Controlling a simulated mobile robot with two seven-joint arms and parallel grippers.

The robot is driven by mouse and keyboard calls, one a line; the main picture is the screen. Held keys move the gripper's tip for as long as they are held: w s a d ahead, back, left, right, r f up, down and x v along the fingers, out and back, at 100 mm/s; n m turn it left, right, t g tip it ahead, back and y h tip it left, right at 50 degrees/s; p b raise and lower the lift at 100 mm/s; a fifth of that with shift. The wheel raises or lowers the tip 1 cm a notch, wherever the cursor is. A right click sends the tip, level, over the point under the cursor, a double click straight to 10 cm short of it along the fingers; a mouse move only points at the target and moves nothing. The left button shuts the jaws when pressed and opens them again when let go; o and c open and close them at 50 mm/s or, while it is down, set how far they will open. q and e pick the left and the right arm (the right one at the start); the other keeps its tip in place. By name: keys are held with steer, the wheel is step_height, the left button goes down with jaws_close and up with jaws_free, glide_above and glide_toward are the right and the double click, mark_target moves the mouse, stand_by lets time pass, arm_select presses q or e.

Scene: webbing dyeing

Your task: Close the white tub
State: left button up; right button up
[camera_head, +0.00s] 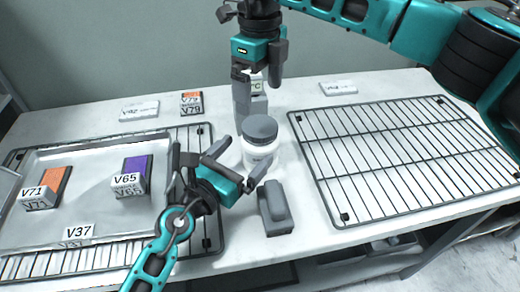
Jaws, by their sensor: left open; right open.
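The white tub (256,157) stands upright near the middle of the white table. A grey round lid (260,127) sits on its top; I cannot tell whether it is fully seated. My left gripper (242,163) is open, low in front of the tub, with its fingers pointing at the tub's lower body, one to each side. I cannot tell whether they touch it. My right gripper (258,78) is open and points down, above and behind the lid, apart from it in the picture.
A metal tray (95,227) with a V71 block (44,188) and a V65 block (131,178) lies on a rack at left. An empty wire rack (400,150) fills the right. A grey block (275,208) stands in front of the tub.

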arm_select(q)
steer(key=x, duration=0.6)
